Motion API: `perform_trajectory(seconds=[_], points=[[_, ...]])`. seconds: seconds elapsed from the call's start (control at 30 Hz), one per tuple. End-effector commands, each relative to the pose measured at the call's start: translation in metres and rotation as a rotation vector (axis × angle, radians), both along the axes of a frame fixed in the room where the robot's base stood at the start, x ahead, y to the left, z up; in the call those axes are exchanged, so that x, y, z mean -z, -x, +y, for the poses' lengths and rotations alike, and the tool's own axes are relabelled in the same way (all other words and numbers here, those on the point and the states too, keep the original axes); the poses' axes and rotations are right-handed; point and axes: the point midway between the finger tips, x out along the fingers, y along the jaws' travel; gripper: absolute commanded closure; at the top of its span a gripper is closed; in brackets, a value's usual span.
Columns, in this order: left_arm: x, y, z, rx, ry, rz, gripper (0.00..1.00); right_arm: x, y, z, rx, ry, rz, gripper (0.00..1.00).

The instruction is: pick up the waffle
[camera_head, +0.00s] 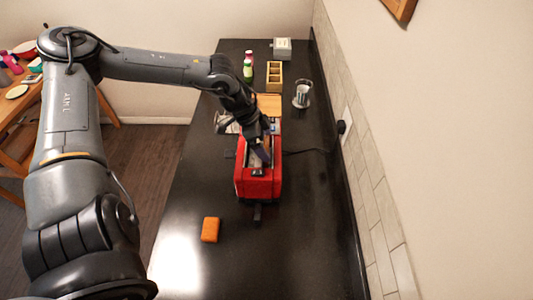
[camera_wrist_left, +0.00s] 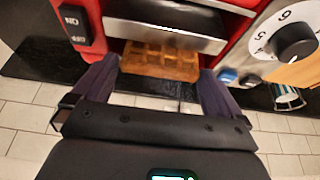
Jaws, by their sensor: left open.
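A red toaster (camera_head: 243,184) stands on the dark counter; its red housing also fills the upper part of the left wrist view (camera_wrist_left: 239,45). A golden-brown waffle (camera_wrist_left: 160,57) with a square grid shows at the toaster's slot, beside a metal plate. My left gripper (camera_head: 262,148) is over the toaster. In the left wrist view the left gripper (camera_wrist_left: 160,72) is open, one dark finger on each side of the waffle. I cannot tell whether the fingers touch it. The waffle is hidden in the head view. My right gripper is not in view.
An orange block (camera_head: 210,229) lies on the counter in front of the toaster. Behind it are a wooden board (camera_head: 269,104), a wooden box (camera_head: 274,75), a glass (camera_head: 302,94) and a green bottle (camera_head: 248,71). A tiled wall borders the right. The front counter is mostly clear.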

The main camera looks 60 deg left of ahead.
Motion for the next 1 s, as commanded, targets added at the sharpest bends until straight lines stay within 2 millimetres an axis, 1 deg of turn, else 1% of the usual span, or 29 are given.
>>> perform_trajectory(seconds=[0.1, 0.33, 0.4, 0.5, 0.8, 0.93, 1.0], points=[[0.003, -0.001, 0.0, -0.001, 0.0, 0.0, 0.0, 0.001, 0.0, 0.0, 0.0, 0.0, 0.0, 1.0], [0.003, -0.001, 0.0, 0.0, -0.001, 0.0, 0.0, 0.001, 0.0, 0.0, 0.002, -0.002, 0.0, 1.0], [0.003, -0.001, 0.0, 0.0, 0.0, 0.0, 0.11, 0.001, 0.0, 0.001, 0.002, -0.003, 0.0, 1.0], [0.003, -0.001, 0.0, 0.0, 0.0, 0.0, 0.24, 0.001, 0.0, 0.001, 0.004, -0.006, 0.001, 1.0], [0.001, -0.002, 0.0, 0.0, 0.0, -0.001, 0.24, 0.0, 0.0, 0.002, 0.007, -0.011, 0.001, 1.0], [-0.011, -0.002, -0.001, 0.0, 0.0, -0.004, 0.24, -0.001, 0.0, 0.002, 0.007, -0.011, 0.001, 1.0], [-0.021, -0.002, 0.0, 0.001, -0.002, -0.004, 0.24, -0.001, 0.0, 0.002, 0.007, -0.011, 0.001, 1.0]])
